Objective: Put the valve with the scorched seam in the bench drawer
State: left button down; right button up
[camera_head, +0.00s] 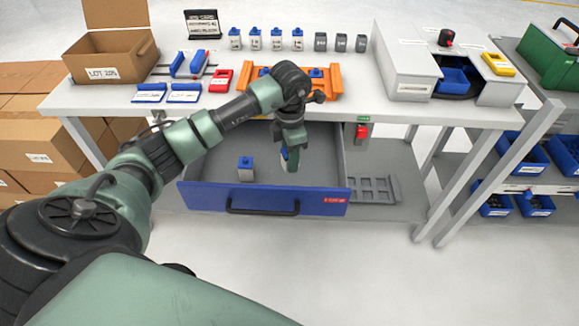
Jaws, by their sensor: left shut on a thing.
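The bench drawer (262,197) is pulled open, with a blue front and a grey inside. A grey valve with a blue top (245,170) stands upright in its left half. My left gripper (290,163) points down over the drawer's inside, right of that valve. It is shut on a small part, apparently a valve, mostly hidden by the fingers. Several pale valves with blue tops (255,40) stand in a row at the back of the bench top. No scorched seam can be made out at this size. My right gripper is not in view.
An orange rack (334,82) sits on the bench above the drawer, partly behind my arm. Several grey blocks (341,43) stand farther right. An open carton (110,55) is at left, a grey cabinet (390,60) at right. The drawer floor around the standing valve is clear.

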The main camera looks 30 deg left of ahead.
pick_arm(q)
jog(key=shift+f, duration=2.35)
jog(key=shift+f, duration=0.15)
jog(key=c, duration=0.9)
grip_release()
notch_tip(320, 180, up, 12)
jog(key=shift+r+b, duration=0.2)
jog(key=shift+b, duration=0.2)
